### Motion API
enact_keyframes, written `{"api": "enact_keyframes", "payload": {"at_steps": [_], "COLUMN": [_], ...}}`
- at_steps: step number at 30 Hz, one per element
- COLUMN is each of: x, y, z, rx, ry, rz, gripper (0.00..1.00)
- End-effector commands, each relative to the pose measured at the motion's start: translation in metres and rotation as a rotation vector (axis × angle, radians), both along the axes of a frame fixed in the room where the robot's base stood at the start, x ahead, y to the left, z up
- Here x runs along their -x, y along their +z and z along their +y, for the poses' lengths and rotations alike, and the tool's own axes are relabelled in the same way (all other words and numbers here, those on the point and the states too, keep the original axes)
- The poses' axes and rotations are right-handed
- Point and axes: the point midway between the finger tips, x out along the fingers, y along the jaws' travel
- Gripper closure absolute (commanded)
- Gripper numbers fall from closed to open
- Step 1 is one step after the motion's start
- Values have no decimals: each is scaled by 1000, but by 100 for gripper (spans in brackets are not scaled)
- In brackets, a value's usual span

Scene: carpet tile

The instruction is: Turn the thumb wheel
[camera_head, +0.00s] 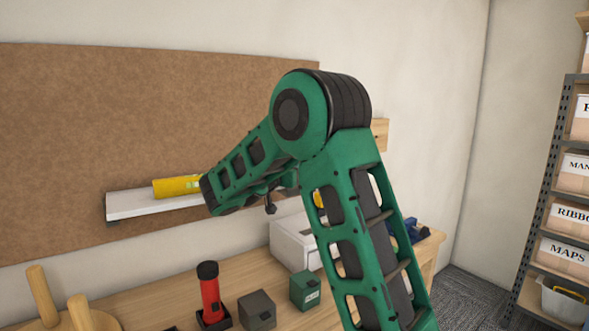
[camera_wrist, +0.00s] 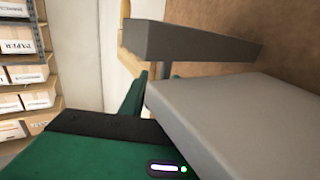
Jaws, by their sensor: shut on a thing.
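I cannot make out the thumb wheel in either view. A yellow thing (camera_head: 177,187) lies on a white wall ledge (camera_head: 135,206) in the head view, and my forearm covers part of both. My green gripper body (camera_wrist: 90,155) fills the lower left of the wrist view, with a small light on it. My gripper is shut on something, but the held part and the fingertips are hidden. A light grey block (camera_wrist: 245,120) is close at the right of the wrist view, with a darker grey bar (camera_wrist: 190,40) above it.
A brown board (camera_head: 150,120) covers the wall behind the ledge. Below, the wooden bench (camera_head: 165,305) holds a red and black torch (camera_head: 209,290), a grey box (camera_head: 257,310), a green box (camera_head: 304,289) and a white box (camera_head: 292,245). Shelving (camera_head: 545,210) with labelled boxes stands at right.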

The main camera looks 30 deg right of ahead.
Motion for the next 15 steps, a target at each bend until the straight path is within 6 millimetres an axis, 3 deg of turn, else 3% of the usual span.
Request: {"api": "enact_keyframes", "payload": {"at_steps": [2, 3, 5, 15], "x": [-3, -3, -3, 0], "y": [-1, -1, -1, -1], "z": [3, 3, 3, 3], "rx": [-1, -1, -1, 0], "ry": [9, 9, 9, 5], "rz": [1, 1, 1, 1], "gripper": [93, 66, 52, 52]}}
